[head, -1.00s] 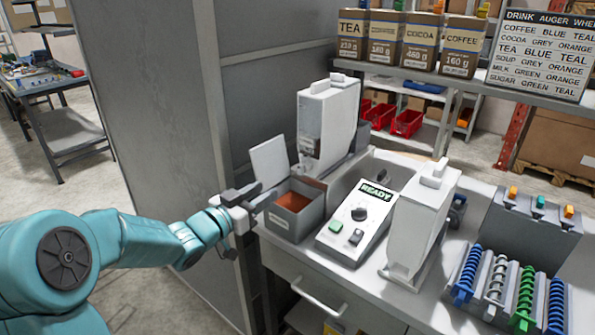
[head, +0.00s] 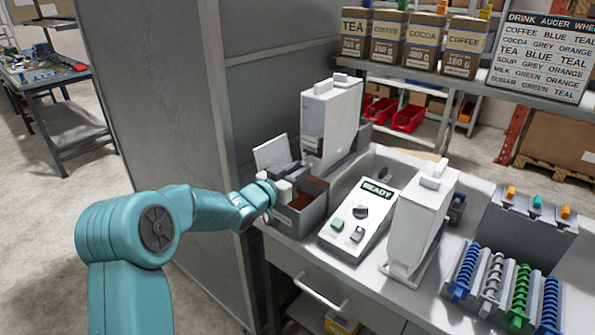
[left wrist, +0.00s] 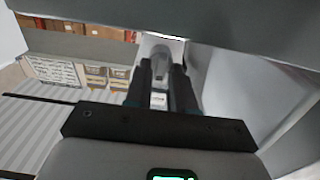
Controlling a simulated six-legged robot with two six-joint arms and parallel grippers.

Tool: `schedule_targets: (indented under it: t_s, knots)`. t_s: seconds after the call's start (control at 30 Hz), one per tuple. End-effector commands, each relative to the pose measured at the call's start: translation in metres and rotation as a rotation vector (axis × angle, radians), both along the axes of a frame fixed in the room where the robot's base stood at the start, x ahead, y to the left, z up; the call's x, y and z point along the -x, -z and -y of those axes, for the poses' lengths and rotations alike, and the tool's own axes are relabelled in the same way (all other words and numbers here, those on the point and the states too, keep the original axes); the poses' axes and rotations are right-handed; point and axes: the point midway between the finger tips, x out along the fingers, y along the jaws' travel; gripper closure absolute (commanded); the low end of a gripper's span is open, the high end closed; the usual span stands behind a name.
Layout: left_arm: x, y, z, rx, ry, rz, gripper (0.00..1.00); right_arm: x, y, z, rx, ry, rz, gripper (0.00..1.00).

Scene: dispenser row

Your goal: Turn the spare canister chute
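Two white canisters show in the head view: a back canister (head: 333,120), upright beside the open grey bin (head: 312,213), and a front canister (head: 422,215) to the right of the control panel. Which is the spare cannot be told. My left gripper (head: 289,178) reaches over the bin at the foot of the back canister. In the left wrist view its two dark fingers (left wrist: 161,88) stand apart, with a small grey spout-like part (left wrist: 161,68) between or beyond them. Contact cannot be told. The chute is not clearly visible in the head view. My right gripper is out of view.
The white panel (head: 358,220) reads READY and has a knob and buttons. A rack of coloured augers (head: 508,285) stands at the right of the counter. A tall grey partition (head: 165,110) is close behind my left arm. Labelled boxes line the shelf above.

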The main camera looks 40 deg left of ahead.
Motion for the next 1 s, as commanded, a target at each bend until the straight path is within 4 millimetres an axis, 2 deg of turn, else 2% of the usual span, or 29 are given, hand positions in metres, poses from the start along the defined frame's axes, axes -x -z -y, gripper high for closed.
schedule_targets:
  t_s: [0.03,0.07,0.27,0.47,0.67,1.0]
  knots:
    - [0.000,0.000,0.000,0.000,0.000,0.000,0.94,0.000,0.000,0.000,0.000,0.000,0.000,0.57]
    - [0.000,0.000,0.000,0.000,0.000,0.000,1.00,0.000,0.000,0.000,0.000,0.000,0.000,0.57]
    - [0.000,0.001,0.000,-0.002,0.000,-0.001,1.00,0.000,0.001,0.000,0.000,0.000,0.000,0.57]
    - [0.000,0.003,0.000,-0.042,0.000,0.002,1.00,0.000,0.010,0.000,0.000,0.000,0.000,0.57]
    - [0.000,0.006,0.000,-0.155,-0.001,0.013,1.00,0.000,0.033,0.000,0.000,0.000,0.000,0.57]
    - [0.000,0.007,0.001,-0.466,0.000,0.036,1.00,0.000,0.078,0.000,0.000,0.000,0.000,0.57]
